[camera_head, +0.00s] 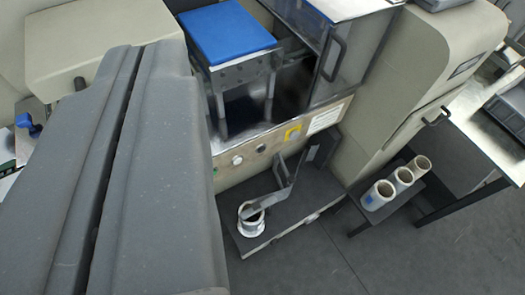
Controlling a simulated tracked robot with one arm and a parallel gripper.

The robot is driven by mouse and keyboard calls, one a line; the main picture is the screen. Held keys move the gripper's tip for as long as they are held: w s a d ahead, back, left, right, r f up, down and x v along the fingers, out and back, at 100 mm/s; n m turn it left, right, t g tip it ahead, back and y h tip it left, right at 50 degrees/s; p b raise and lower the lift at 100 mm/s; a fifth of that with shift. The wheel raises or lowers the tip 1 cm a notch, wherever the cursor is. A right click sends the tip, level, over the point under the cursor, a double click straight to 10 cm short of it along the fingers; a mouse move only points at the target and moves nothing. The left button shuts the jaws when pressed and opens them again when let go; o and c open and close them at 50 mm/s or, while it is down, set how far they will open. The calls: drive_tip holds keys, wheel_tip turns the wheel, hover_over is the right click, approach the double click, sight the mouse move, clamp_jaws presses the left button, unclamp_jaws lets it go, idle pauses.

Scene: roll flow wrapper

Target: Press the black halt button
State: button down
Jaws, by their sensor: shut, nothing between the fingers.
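The wrapper's front panel strip (270,141) runs below the machine's opening, right of my gripper. On it I see a small dark round button (261,148), which looks like the black halt button, though it is too small to be sure. A pale round button (237,160) is to its left, and a small green spot (215,170) is further left. My gripper (143,50) fills the left of the view, its two grey fingers shut together along a dark slit, with nothing held. Its fingertips are left of the panel in the picture and appear apart from it.
A blue-topped metal stand (228,33) rises above the panel. A pale roll (250,217) is on the dark shelf (285,222) below. Several upright rolls (402,177) stand at right. Floor (420,260) is clear.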

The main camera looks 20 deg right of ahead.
sight(261, 150)
drive_tip(key=shift+w, duration=0.1)
drive_tip(key=w+d+f+m+b, duration=0.3)
drive_tip(key=w+f+m, duration=0.1)
drive_tip(key=w+f, duration=0.95)
drive_tip(key=w+d+f+m+b, duration=0.2)
drive_tip(key=w+f+m, duration=0.2)
drive_tip(key=w+f, duration=0.9)
drive_tip(key=d+f+m+h+b, duration=0.1)
drive_tip(key=d+f+m+h, duration=0.1)
drive_tip(key=f, duration=1.1)
drive_tip(key=s+d+f+m+g+h+b, duration=0.1)
drive_tip(key=d+f+m, duration=0.3)
drive_tip(key=f, duration=1)
drive_tip(key=s+d+f+m+h+b, duration=0.1)
drive_tip(key=d+f+m+h+b, duration=0.2)
drive_tip(key=f, duration=1)
drive_tip(key=d, duration=0.3)
drive_tip(key=shift+s+d+f+g+h, duration=0.15)
drive_tip(key=shift+d+f+g+h, duration=0.15)
drive_tip(key=shift+h, duration=0.1)
drive_tip(key=w+a+p, duration=0.2)
drive_tip(key=w, duration=0.6)
drive_tip(key=shift+w+a, duration=0.2)
drive_tip(key=shift+a, duration=0.2)
